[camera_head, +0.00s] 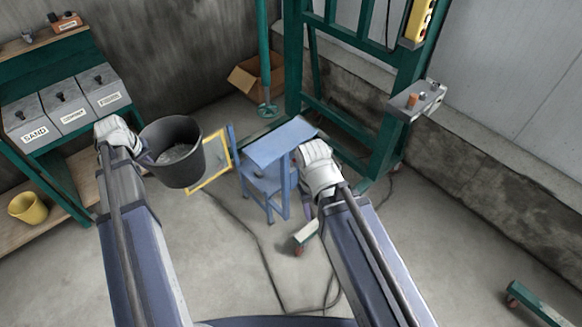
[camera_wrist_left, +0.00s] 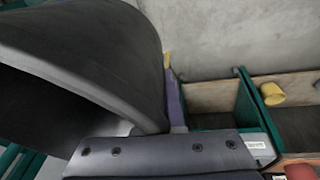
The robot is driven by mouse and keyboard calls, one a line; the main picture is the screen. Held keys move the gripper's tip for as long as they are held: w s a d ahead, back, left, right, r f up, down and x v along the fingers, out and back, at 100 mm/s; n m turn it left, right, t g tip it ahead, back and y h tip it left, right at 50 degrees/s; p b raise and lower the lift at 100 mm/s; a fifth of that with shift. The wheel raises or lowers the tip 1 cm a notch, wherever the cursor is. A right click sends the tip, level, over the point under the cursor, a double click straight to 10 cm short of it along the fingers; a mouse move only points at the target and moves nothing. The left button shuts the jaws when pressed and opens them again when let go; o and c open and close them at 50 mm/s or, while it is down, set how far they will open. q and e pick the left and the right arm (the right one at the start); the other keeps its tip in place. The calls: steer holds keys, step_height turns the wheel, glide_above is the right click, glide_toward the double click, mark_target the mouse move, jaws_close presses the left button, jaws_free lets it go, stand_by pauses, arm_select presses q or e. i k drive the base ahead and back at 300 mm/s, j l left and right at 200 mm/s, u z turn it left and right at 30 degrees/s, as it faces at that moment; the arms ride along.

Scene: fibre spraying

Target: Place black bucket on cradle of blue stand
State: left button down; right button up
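The black bucket (camera_head: 172,163) hangs upright in the air at the end of my left arm, with some grey material inside. My left gripper (camera_head: 146,158) is at the bucket's left rim and appears shut on its wall. In the left wrist view the bucket (camera_wrist_left: 90,60) fills the left side, with a purple finger (camera_wrist_left: 175,103) against its wall. The blue stand (camera_head: 280,143) is on the floor to the right of the bucket, apart from it.
A yellow-framed panel (camera_head: 212,163) stands between bucket and blue stand. A green frame (camera_head: 372,130) rises behind the stand. Bins labelled SAND and CEMENT (camera_head: 68,110) are at left, with a yellow bucket (camera_head: 28,208) below. A cable lies on the open floor (camera_head: 235,265).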

mark_target(273, 166)
steer(key=z, duration=1.2)
steer(key=j+z, duration=0.25)
steer(key=k+j, duration=0.1)
steer(key=j, duration=0.35)
steer(key=k+j, duration=0.1)
steer(key=j, duration=0.4)
steer(key=k+j, duration=0.15)
steer(key=j, duration=0.3)
steer(key=k+j, duration=0.1)
steer(key=j, duration=0.35)
steer(key=k+j, duration=0.1)
steer(key=j, duration=0.35)
